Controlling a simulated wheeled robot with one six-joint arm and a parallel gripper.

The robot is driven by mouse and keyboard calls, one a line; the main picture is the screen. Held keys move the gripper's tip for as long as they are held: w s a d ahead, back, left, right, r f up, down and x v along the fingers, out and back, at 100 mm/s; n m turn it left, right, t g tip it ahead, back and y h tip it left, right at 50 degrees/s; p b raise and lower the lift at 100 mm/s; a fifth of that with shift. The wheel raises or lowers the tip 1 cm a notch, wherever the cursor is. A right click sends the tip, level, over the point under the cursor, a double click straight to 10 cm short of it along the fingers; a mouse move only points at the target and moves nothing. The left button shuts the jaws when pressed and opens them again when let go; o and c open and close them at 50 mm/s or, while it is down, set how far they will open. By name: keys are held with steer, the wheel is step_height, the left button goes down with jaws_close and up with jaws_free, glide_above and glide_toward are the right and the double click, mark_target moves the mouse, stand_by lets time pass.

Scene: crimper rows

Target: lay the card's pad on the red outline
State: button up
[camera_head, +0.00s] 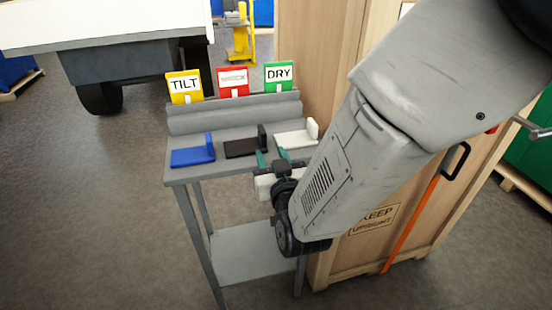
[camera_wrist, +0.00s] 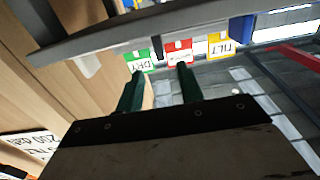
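Three cards stand at the back of a narrow grey table (camera_head: 222,143): yellow TILT (camera_head: 185,87), red with a small unreadable marking (camera_head: 233,82) and green DRY (camera_head: 279,76). In front lie three L-shaped pads, each with an upright tab: blue (camera_head: 192,155), dark brown (camera_head: 241,147) and white (camera_head: 291,139). My gripper (camera_head: 272,158) is at the table's front edge, near the dark and white pads. In the wrist view its green fingers (camera_wrist: 160,71) are apart with nothing held. The red card (camera_wrist: 179,51) shows there upside down. I cannot make out a red outline.
A tall wooden crate (camera_head: 375,225) stands close on the right of the table, with an orange strap (camera_head: 412,223). A lower shelf (camera_head: 255,252) is empty. A white-topped bench (camera_head: 110,25) is behind left. Open floor lies at left.

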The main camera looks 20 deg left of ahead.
mark_target(264, 138)
steer(key=shift+x, duration=4.8)
jaws_close()
steer(key=shift+r, duration=2.5)
